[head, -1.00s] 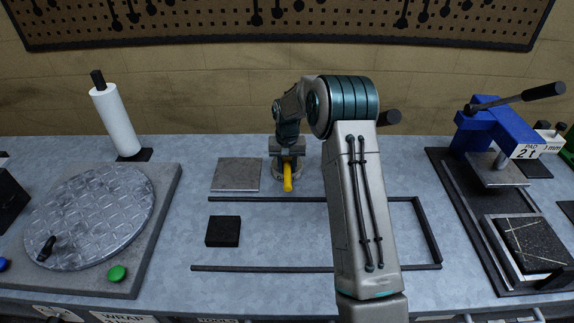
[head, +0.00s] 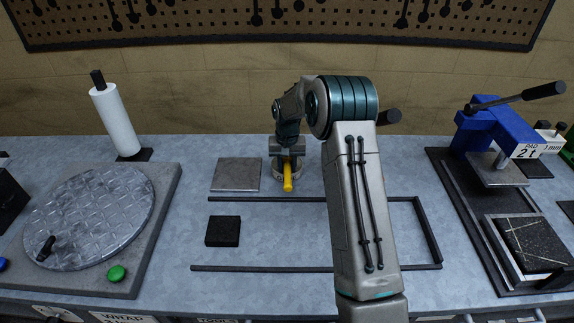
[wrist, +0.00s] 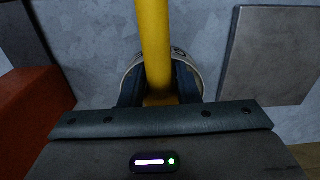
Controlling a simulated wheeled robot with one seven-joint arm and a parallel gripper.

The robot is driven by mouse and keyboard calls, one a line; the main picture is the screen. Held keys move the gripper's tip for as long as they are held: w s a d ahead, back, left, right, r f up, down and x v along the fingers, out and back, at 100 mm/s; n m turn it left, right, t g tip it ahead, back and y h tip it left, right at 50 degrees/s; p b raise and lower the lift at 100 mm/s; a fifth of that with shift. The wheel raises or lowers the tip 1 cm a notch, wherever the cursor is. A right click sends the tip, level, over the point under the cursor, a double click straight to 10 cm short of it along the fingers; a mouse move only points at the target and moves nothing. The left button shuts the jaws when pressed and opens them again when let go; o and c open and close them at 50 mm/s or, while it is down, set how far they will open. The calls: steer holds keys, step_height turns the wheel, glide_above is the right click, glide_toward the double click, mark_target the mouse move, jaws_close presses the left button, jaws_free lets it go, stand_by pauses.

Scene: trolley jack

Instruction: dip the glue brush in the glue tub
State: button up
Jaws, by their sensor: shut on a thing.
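My gripper (head: 287,152) is shut on the glue brush, whose yellow handle (head: 287,180) sticks out toward the front of the bench. In the wrist view the yellow handle (wrist: 155,40) runs between the dark fingers of my gripper (wrist: 160,80). The glue tub (head: 303,178) is a small round tub on the bench, mostly hidden behind the gripper and handle. Its pale rim (wrist: 127,72) shows around the fingers in the wrist view. The brush's bristles are hidden, so I cannot tell whether they are inside the tub.
A square metal plate (head: 236,174) lies left of the tub. A black block (head: 223,231) sits inside a dark rail frame (head: 260,268). A round turntable (head: 90,215) and paper roll (head: 116,122) stand left, a blue press (head: 500,130) right. A reddish block (wrist: 35,105) shows in the wrist view.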

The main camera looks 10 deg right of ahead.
mark_target(287, 162)
steer(key=shift+r+p, duration=1.9)
steer(key=shift+r, duration=1.6)
